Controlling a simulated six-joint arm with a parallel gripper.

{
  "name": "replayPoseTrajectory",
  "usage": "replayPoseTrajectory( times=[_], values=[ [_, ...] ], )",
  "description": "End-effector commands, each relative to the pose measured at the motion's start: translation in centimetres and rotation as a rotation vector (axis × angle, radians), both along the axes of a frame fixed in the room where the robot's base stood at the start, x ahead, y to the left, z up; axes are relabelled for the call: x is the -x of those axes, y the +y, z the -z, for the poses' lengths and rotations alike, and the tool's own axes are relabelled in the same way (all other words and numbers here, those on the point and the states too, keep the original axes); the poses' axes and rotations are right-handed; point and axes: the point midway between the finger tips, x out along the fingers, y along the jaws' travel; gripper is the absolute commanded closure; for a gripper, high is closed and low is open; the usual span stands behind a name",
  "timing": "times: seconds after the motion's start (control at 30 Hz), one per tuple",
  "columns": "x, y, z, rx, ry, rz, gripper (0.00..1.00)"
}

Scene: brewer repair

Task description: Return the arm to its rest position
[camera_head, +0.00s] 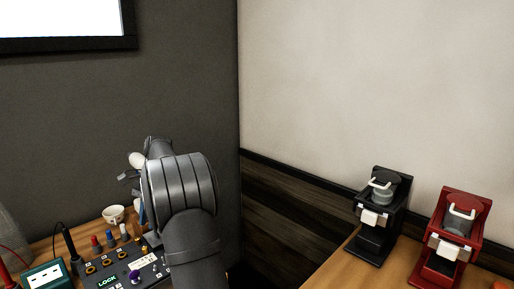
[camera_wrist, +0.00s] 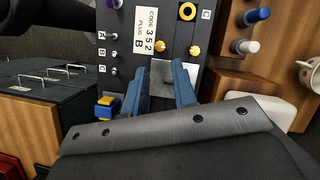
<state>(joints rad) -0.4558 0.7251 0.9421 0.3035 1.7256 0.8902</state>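My gripper (camera_wrist: 162,72) shows in the wrist view with its two blue fingers apart. No held object shows between them. The fingers point toward a dark control panel (camera_wrist: 122,55) with a white label reading "CODE 352 PLUG B" (camera_wrist: 148,30). A grey metal plate (camera_wrist: 163,78) shows between the fingertips; I cannot tell whether they touch it. In the head view my arm reaches over the panel (camera_head: 151,259) at lower left, and the arm hides most of the gripper.
A white cup (camera_head: 113,214) and several coloured plugs stand behind the panel. A green-framed meter (camera_head: 45,276) lies at left. A black brewer (camera_head: 376,240) and a red brewer (camera_head: 440,272) stand on the right counter. A dark drawer box (camera_wrist: 50,95) is left in the wrist view.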

Motion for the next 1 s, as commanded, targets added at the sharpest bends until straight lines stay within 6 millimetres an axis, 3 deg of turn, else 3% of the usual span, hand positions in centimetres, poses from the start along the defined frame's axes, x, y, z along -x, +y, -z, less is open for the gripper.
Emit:
replayPoseTrajectory(
  times=[0.2, 0.4, 0.6, 1.0],
  values=[
    [1.5, 0.7, 3.9, 0.001, 0.002, -0.001, 0.75],
    [2.4, 1.1, 6.3, 0.0, 0.0, -0.001, 0.75],
    [2.7, 1.2, 7.2, 0.0, -0.001, 0.0, 0.75],
    [2.6, 1.2, 6.9, 0.0, -0.001, 0.0, 0.75]
  ],
)
